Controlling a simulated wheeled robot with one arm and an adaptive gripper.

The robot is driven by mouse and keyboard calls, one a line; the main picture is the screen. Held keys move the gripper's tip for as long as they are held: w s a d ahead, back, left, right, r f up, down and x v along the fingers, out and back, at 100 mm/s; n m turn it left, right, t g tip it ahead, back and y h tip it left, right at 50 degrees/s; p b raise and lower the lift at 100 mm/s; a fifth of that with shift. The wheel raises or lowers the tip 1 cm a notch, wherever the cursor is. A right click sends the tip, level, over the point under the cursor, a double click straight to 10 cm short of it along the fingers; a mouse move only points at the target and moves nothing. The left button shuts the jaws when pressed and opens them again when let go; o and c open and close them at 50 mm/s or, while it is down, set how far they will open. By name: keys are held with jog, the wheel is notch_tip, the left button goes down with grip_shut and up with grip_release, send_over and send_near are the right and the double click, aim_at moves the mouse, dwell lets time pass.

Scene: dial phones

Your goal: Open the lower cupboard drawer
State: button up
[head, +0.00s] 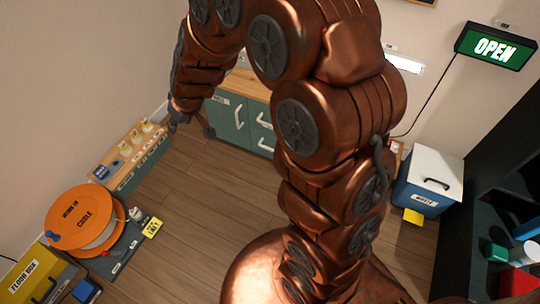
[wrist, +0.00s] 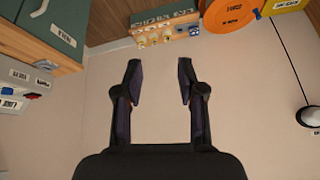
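The teal cupboard (head: 228,115) with a wooden top stands at the back in the head view. It has pale handles (head: 239,117) on its front panels, and the fronts I see look closed. My arm hides its right part and some of its front. In the wrist view the cupboard (wrist: 58,22) is at the upper left, upside down, with one handle (wrist: 40,8) at the top edge. I cannot tell which panel is the lower drawer. My gripper (head: 190,126) is in front and left of the cupboard, apart from it. In the wrist view its fingers (wrist: 159,72) are spread with nothing between them.
A low bench (head: 132,170) with bottles stands by the left wall. An orange cable reel (head: 75,218) and a yellow floor box (head: 35,272) are nearer. A white-lidded blue bin (head: 425,190) and dark shelves are at right. The wooden floor (head: 205,205) between is clear.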

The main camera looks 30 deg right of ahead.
jog(key=w+d+f+t+h+b, duration=0.1)
jog(key=w+d+f+b, duration=0.15)
jog(key=w+f, duration=0.35)
jog(key=w+d+f+t+h+b, duration=0.1)
jog(key=w+f+b, duration=0.2)
jog(key=f, duration=0.5)
jog(key=t+h+b, duration=0.1)
jog(key=h+b, duration=0.6)
jog(key=b, duration=0.5)
send_near(270, 149)
jog(key=w+a+r, duration=0.6)
jog(key=w+a, duration=0.3)
jog(key=a, duration=0.4)
jog(key=s+d+f+n+h+b, duration=0.1)
jog(key=s+d+f+h+b, duration=0.25)
jog(key=d+f, duration=0.25)
jog(key=s+d+f+n+h+b, duration=0.2)
jog(key=s+d+f+h+b, duration=0.15)
jog(key=d+f, duration=0.2)
jog(key=shift+w+b+x, duration=0.25)
jog(key=shift+b+x, duration=0.95)
jog(key=shift+x, duration=2.95)
jog(key=shift+a+r, duration=0.1)
jog(key=shift+r, duration=0.1)
grip_shut()
